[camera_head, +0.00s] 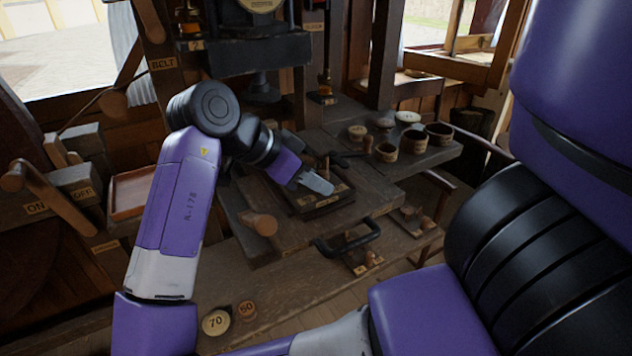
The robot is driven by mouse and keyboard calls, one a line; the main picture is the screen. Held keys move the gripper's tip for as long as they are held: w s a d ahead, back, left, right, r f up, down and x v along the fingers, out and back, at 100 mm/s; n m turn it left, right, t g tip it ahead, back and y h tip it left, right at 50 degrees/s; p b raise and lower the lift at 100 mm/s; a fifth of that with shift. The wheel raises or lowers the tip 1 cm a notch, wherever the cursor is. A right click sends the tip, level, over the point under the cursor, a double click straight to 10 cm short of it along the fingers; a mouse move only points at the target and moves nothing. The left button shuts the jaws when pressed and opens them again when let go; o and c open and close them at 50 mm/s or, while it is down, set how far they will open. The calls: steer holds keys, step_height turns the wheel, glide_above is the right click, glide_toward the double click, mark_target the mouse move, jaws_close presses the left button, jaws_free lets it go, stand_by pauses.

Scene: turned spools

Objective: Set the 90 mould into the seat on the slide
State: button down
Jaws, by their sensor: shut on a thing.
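My gripper (318,183) reaches from the left over a dark square plate (318,205) on the wooden slide bed (370,204). A pale finger plate points down and right, just above or at the plate. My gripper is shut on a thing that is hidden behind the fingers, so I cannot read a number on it. I cannot pick out the 90 mould anywhere else in view. The seat is mostly covered by my gripper. A small wooden peg (325,166) stands just beyond the fingers.
Round pieces marked 70 (215,322) and 50 (247,309) lie on the front bench. Several cups (413,142) stand on the right shelf. A shallow tray (131,190) is at left.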

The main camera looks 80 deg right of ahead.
steer(key=c, duration=1.2)
jaws_free()
steer(key=v, duration=1.2)
steer(key=shift+p, duration=0.3)
